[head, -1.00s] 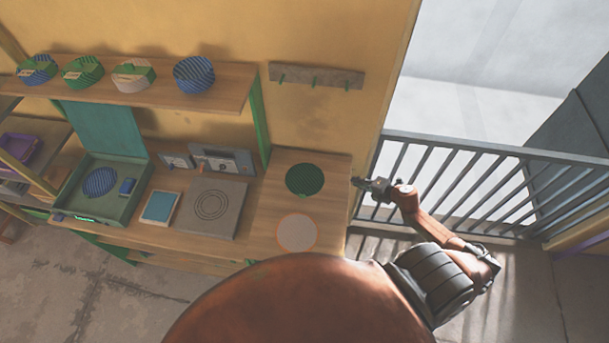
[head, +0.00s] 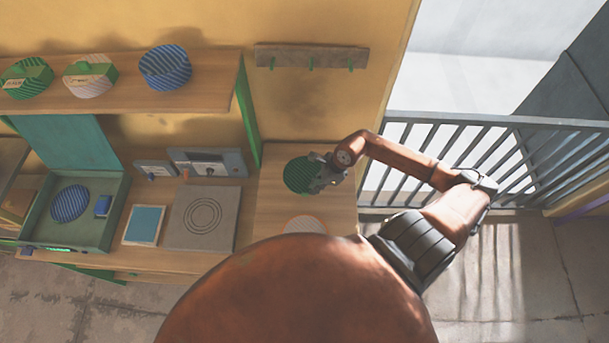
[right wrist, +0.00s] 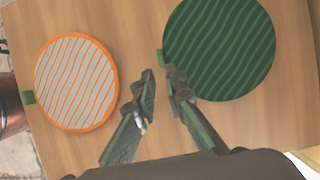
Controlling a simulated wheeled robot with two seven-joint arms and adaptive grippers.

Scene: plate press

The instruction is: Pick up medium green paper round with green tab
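A dark green striped round (head: 297,175) lies flat on the wooden worktop, partly covered by my right gripper in the head view. In the right wrist view the green round (right wrist: 222,48) shows at the top, with a small green tab (right wrist: 160,57) on its left edge. My right gripper (head: 322,180) is above the right edge of the round in the head view. In the right wrist view its fingers (right wrist: 161,78) are apart, with nothing between them, and their tips appear just below the tab. My left gripper is not in view.
A pale striped round with an orange rim (right wrist: 76,82) and green tab lies beside the green one. A grey plate with rings (head: 203,218), a blue-topped pad (head: 144,225) and an open green box (head: 33,232) stand to the left. A railing (head: 500,165) is at right.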

